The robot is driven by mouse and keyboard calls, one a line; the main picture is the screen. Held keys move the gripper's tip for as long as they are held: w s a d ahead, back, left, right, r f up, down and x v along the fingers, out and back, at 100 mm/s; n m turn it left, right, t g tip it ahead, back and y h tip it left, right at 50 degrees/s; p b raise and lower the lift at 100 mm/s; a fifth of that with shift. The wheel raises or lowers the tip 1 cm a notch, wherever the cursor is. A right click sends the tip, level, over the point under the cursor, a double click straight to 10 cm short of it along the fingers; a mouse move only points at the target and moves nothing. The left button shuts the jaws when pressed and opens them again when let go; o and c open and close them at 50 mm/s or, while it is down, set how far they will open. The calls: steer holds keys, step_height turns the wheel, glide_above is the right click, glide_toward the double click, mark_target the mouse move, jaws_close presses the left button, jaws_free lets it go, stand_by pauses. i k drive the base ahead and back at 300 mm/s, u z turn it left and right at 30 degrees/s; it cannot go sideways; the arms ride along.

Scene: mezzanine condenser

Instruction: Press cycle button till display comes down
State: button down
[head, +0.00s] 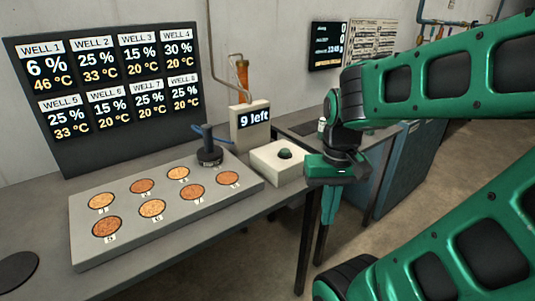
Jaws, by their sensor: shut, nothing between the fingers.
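A pale box (272,165) with a dark green round button (285,153) on top sits near the table's right end; I take this as the cycle button. Behind it a small display (254,117) reads "9 left". A large dark display panel (105,95) stands at the back left, listing WELL 1 to WELL 8 with percentages and temperatures; WELL 1 reads 6 % and 46 °C. My gripper (321,258) is shut and empty, pointing down. In the picture it is right of the button box, apart from the button, seemingly off the table's edge.
A grey plate (130,220) with several round wells of orange grains lies on the table (215,222). A dark knob-like tool (209,155) stands at one well. A dark disc (17,270) lies front left. A wall screen (328,46) and blue-grey cabinet (405,165) are behind my arm.

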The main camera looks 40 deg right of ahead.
mark_target(283, 152)
steer(key=z, duration=0.05)
steer(key=k, duration=1.05)
steer(key=z, duration=0.5)
steer(key=i, duration=1)
